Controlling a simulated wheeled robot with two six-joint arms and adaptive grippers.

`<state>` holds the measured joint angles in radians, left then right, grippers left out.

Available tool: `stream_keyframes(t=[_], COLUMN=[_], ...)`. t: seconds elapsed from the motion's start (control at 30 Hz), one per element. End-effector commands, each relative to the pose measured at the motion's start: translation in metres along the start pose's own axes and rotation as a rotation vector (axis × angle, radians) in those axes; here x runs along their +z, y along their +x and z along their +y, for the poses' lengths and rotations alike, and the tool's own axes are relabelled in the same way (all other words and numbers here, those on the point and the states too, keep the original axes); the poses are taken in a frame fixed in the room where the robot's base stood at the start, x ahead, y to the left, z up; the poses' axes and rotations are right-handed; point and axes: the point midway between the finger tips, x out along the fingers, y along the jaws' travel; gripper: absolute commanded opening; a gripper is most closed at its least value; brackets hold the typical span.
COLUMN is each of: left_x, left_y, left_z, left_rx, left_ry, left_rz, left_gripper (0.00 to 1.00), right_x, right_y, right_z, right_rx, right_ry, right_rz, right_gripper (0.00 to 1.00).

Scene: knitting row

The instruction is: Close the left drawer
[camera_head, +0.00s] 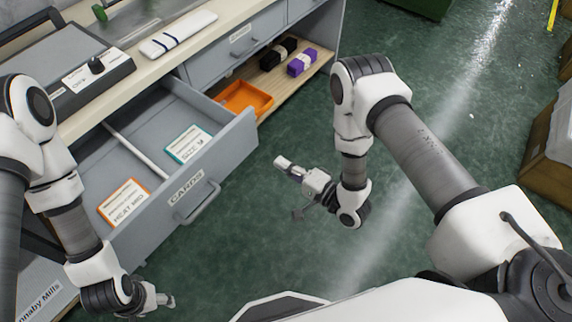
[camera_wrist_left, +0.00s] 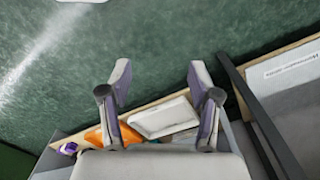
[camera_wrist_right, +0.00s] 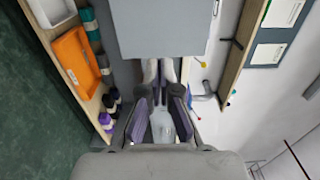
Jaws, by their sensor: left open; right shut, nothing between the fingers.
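The left drawer (camera_head: 145,150) is pulled out of the grey cabinet in the head view. Its front carries a "CARDS" label (camera_head: 186,190) and a bar handle (camera_head: 199,204). Inside lie an orange-edged card (camera_head: 124,202) and a teal-edged card (camera_head: 189,144), with a pale divider between them. My left gripper (camera_head: 166,299) is low at the bottom left, apart from the handle; its fingers stand wide apart and empty in the left wrist view (camera_wrist_left: 160,75). My right gripper (camera_head: 281,162) is shut and empty, right of the drawer front and apart from it. Its closed fingers show in the right wrist view (camera_wrist_right: 160,72).
A second drawer (camera_head: 225,45) beside it is shut. Below that, a shelf holds an orange tray (camera_head: 247,97) and black and purple yarn (camera_head: 302,62). The countertop bears a dark-topped box (camera_head: 92,80) and folded white cloth (camera_head: 178,34). Green floor before the drawer is clear.

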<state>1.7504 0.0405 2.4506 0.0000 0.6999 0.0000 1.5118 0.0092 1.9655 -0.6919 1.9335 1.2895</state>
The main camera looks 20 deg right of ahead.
Motion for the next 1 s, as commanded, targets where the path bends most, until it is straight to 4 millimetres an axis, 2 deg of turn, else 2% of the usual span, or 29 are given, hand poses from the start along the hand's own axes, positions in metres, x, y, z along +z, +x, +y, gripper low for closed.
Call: stream_keyframes(t=[0.03, 0.3, 0.5, 0.63, 1.0], left_x=[0.0, 0.0, 0.0, 0.0, 0.0], left_y=[-0.002, -0.007, -0.01, -0.01, -0.009], left_z=[0.0, 0.0, 0.0, 0.0, 0.0], left_rx=[0.0, 0.0, 0.0, 0.0, 0.0], left_ry=[0.0, 0.0, 0.0, 0.0, 0.001], left_rz=[0.0, 0.0, 0.0, 0.0, 0.0], left_gripper=[0.62, 0.62, 0.62, 0.62, 0.62], right_x=[0.001, 0.001, 0.0, 0.0, -0.002], right_y=[0.012, 0.07, 0.099, 0.104, 0.104], right_z=[-0.002, -0.002, 0.0, 0.0, 0.001], right_rx=[-0.004, -0.002, 0.001, 0.002, 0.003], right_ry=[-0.004, -0.003, -0.002, -0.002, -0.002], right_rz=[-0.003, -0.002, 0.001, 0.001, 0.002], right_gripper=[0.0, 0.0, 0.0, 0.0, 0.0])
